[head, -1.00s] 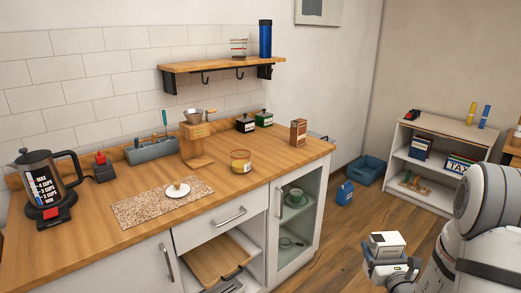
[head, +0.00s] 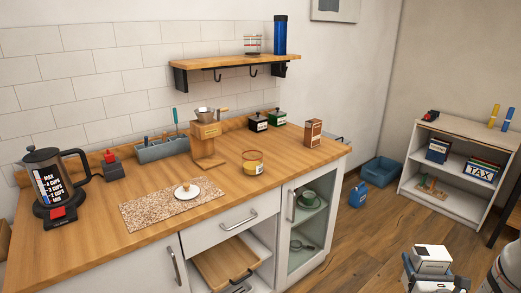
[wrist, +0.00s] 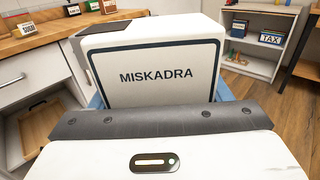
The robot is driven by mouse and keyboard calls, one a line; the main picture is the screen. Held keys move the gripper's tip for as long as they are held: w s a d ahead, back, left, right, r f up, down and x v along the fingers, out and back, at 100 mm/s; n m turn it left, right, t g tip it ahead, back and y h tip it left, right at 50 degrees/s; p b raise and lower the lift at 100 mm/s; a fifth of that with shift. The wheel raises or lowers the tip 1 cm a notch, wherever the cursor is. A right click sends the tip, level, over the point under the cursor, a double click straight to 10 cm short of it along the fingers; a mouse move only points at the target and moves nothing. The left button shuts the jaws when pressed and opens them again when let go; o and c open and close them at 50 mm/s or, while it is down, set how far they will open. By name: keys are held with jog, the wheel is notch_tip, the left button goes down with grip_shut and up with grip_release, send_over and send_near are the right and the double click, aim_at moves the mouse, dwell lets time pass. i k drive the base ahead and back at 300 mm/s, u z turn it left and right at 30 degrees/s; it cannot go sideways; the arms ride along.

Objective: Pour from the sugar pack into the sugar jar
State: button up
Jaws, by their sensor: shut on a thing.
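My gripper (head: 432,275) is at the lower right of the head view, out over the floor and well away from the counter. It is shut on a white box-shaped pack (head: 432,258), marked MISKADRA in the wrist view (wrist: 157,75). The pack has a dark patch at one upper edge; no sugar wording shows on it. The fingertips are mostly hidden behind the pack and gripper body. The sugar jar (head: 252,165), clear with a yellow band, stands on the counter right of centre. In the wrist view its label (wrist: 30,28) reads SUGAR.
A brown carton (head: 313,133) and two dark canisters (head: 258,123) stand behind the jar. A wooden stand with a metal funnel (head: 206,130) is left of it. A speckled mat (head: 150,212) holds a small dish. A low bookshelf (head: 445,190) is right; floor lies between.

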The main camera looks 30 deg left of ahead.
aim_at(252, 157)
jog(key=z, duration=0.05)
jog(key=i, duration=1.45)
jog(key=u, duration=0.2)
